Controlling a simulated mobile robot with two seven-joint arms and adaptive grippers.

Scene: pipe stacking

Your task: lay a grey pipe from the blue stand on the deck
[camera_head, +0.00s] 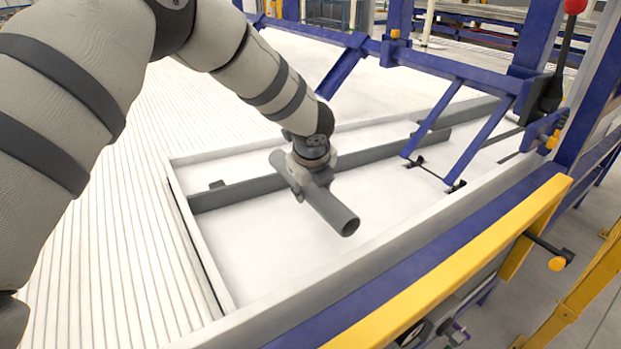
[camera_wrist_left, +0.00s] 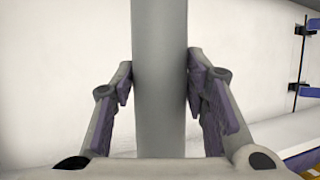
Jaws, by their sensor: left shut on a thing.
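A grey pipe (camera_head: 329,206) is held by my left gripper (camera_head: 306,174) above the white deck (camera_head: 270,245) in the head view. The pipe's open end points toward the lower right. In the left wrist view the same pipe (camera_wrist_left: 160,60) runs straight up the picture between the two fingers of my left gripper (camera_wrist_left: 160,88), which are shut on it. The blue stand (camera_head: 345,62) has slanting blue bars and stands behind and to the right of the gripper. My right gripper is not in view.
A pale raised frame (camera_head: 205,262) borders the deck. A dark grey bar (camera_head: 245,189) crosses it behind the held pipe. A yellow rail (camera_head: 470,255) and blue beam run along the front right. The deck below the pipe is clear.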

